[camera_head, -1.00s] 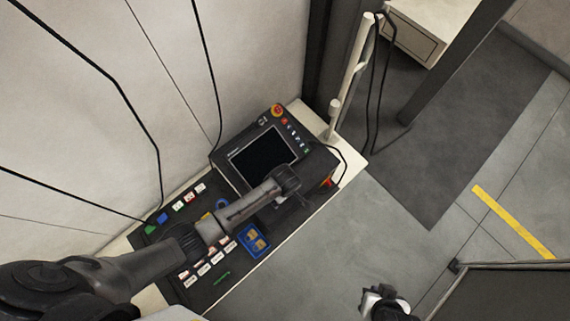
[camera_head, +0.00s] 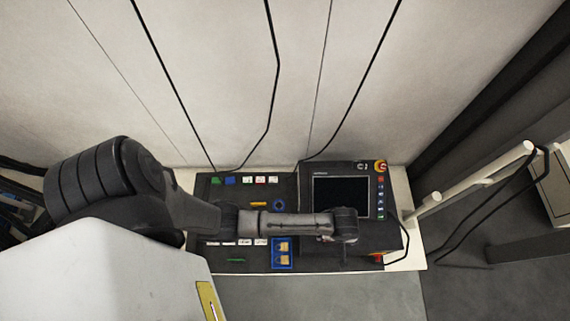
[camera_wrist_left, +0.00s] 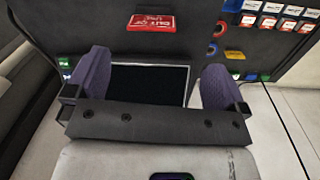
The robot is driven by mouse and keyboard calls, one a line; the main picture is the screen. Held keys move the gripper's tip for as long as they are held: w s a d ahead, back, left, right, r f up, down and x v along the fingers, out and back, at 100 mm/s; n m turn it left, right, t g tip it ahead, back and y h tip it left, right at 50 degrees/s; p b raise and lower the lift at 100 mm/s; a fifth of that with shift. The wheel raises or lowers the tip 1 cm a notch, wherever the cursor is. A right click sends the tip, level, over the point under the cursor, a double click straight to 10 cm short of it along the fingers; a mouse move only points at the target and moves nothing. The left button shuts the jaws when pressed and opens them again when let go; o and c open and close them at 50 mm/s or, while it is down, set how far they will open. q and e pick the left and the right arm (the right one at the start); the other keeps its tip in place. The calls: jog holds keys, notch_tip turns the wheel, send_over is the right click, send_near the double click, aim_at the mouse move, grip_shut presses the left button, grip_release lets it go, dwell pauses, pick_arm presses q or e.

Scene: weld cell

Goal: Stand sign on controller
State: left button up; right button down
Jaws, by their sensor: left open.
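The controller (camera_head: 375,228) is a dark box with a black screen, a red knob and coloured buttons, at the right end of the bench in the head view. Its screen (camera_wrist_left: 150,85) shows between my fingers in the left wrist view. The sign (camera_wrist_left: 151,22) is a small red plate with white lettering, at the top of the left wrist view beyond my fingertips; I cannot tell if it lies flat. My left gripper (camera_wrist_left: 156,62) is open and empty, apart from the sign. My right gripper is out of view.
A wall with hanging cables is behind the bench. Open floor lies in front.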

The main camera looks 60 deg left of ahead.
pick_arm(q)
jog(key=s+a+r+m+t, duration=0.1)
jog(key=s+a+r+m, duration=0.4)
jog(key=s+r+m, duration=0.1)
jog(key=s+a+r+m+t, duration=0.2)
jog(key=s+a+r+m, duration=0.3)
jog(key=s, duration=0.6)
notch_tip(320, 180, up, 3)
jog(key=shift+a+m, duration=0.15)
jog(key=shift+m, duration=0.95)
jog(key=shift+s, duration=0.1)
notch_tip(320, 180, up, 34)
jog(key=p, duration=3.4)
jog(key=shift+r, duration=0.25)
